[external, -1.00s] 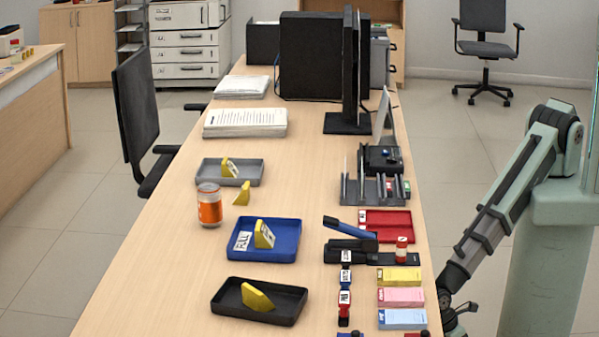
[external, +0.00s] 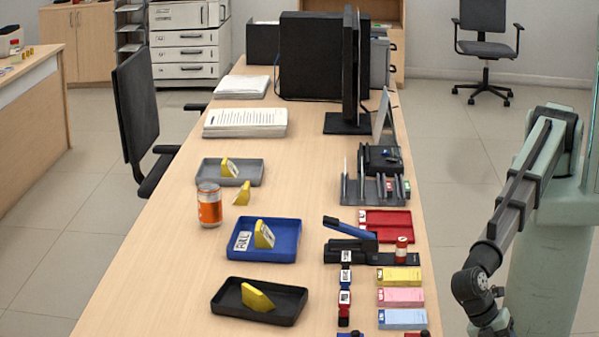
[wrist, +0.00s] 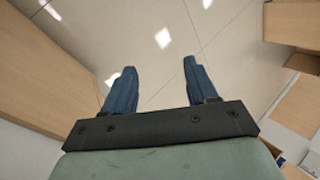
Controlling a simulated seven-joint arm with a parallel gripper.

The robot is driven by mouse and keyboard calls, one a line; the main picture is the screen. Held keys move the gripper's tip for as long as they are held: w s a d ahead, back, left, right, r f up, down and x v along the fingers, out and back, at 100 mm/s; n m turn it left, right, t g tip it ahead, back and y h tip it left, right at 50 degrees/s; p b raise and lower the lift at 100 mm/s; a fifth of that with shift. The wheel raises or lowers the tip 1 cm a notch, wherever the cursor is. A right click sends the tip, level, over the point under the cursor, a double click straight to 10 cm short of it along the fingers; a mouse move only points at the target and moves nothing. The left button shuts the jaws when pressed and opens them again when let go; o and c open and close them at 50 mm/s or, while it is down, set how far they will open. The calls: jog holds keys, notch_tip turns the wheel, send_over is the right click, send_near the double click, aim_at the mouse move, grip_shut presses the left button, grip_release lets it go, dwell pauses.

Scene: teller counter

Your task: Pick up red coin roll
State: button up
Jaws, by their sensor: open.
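A small upright red cylinder with a pale band (external: 402,249), which looks like the red coin roll, stands near the counter's right edge. It is at the right end of a black stapler-like device (external: 352,250), just in front of the red tray (external: 386,224). My gripper (wrist: 158,70) shows in the wrist view with its two blue fingers apart and nothing between them. It faces the tiled floor, and no coin roll shows there. In the external view my gripper is below the frame; my wrist hangs right of the counter, apart from the roll.
Pads of yellow (external: 399,277), pink (external: 401,297) and blue slips (external: 403,319) lie in front of the roll. Blue (external: 281,226) and black trays (external: 295,308) lie left.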

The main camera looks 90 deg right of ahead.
jog(key=d+v, duration=0.1)
jog(key=v, duration=0.7)
notch_tip(320, 180, up, 18)
jog(key=m+t+h, duration=0.2)
jog(key=m+t, duration=0.2)
jog(key=t, duration=0.2)
send_over(403, 238)
jog(key=f, duration=0.8)
jog(key=shift+s, duration=0.4)
jog(key=shift+w+a+f, duration=0.1)
jog(key=shift+w+f, duration=0.1)
jog(key=shift+f, duration=1.1)
jog(key=shift+w+a+f, duration=0.1)
jog(key=shift+w+f, duration=0.1)
jog(key=shift+f, duration=1.15)
grip_shut()
